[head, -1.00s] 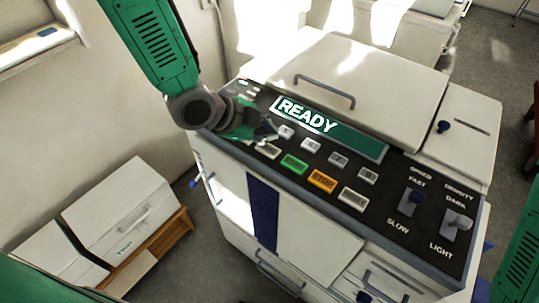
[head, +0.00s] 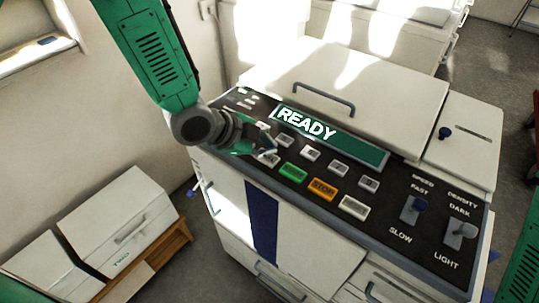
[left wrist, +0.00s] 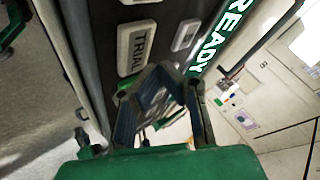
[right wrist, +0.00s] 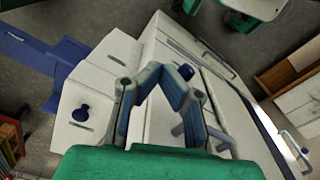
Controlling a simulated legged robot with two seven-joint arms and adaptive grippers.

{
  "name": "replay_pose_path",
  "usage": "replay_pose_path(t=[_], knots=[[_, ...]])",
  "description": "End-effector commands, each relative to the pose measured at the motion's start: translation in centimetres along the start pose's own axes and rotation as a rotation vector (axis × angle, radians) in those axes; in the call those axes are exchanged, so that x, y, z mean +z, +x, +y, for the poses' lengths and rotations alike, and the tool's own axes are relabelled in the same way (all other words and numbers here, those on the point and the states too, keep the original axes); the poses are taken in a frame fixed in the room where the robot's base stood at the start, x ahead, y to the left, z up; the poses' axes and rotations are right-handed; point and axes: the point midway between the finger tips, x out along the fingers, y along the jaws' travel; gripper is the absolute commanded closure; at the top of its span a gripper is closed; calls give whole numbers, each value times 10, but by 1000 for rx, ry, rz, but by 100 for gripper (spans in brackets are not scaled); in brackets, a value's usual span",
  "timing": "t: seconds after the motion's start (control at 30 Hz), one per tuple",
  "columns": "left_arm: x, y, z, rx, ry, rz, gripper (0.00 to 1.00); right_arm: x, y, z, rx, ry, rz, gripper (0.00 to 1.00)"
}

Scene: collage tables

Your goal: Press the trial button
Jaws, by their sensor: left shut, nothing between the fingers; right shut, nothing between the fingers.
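The trial button (left wrist: 135,48) is a pale key labelled TRIAL on the dark control panel, just beyond my left fingertips in the left wrist view. In the head view its pale edge (head: 270,160) shows at the left end of the lower key row, partly hidden by my left gripper (head: 268,151). That gripper is shut and empty, low over the panel with its tips beside the button; I cannot tell whether they touch. It also shows in the left wrist view (left wrist: 155,78). My right gripper (right wrist: 161,76) is shut and empty above the machine's pale panels.
The green key (head: 292,172), orange STOP key (head: 322,189) and another pale key (head: 353,207) continue the row. The display (head: 318,128) reads READY. Speed (head: 413,209) and density (head: 460,234) levers stand at the right. White boxes (head: 118,220) sit by the wall.

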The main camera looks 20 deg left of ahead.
Motion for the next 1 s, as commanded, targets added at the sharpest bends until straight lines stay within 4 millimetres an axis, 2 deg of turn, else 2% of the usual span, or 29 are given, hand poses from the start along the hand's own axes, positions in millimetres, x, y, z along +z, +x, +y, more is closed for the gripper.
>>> replay_pose_path(t=[1.0], knots=[[-1,7,5,0,0,0,100,0,5,0,0,0,0,100]])
